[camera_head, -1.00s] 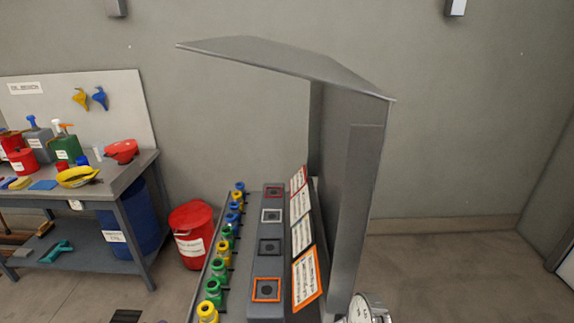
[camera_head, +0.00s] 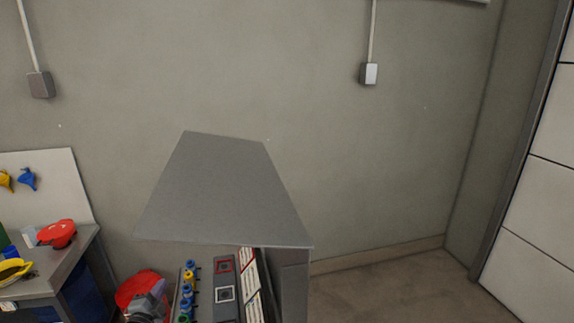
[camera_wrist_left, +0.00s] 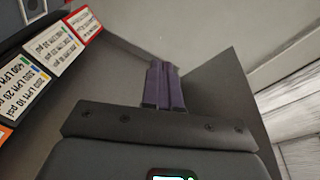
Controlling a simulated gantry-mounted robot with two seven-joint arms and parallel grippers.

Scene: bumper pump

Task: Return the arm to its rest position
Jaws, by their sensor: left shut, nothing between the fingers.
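My left gripper (camera_wrist_left: 161,66) shows in the left wrist view with its two purple fingers together and nothing between them. A plain grey panel lies behind the fingers in that view. In the head view, a grey part of my left arm (camera_head: 148,304) shows at the bottom edge, in front of the red bin; the fingers cannot be made out there. The pump station's grey hood (camera_head: 228,190) stands to the right of it, above colored valves (camera_head: 187,290) and framed square panels (camera_head: 224,294). My right gripper is not in view.
Label cards (camera_wrist_left: 66,35) stand at the upper left of the wrist view. A red bin (camera_head: 136,283) and a workbench (camera_head: 75,262) with a yellow item and a red container are at the left. Open floor (camera_head: 400,290) lies right of the station.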

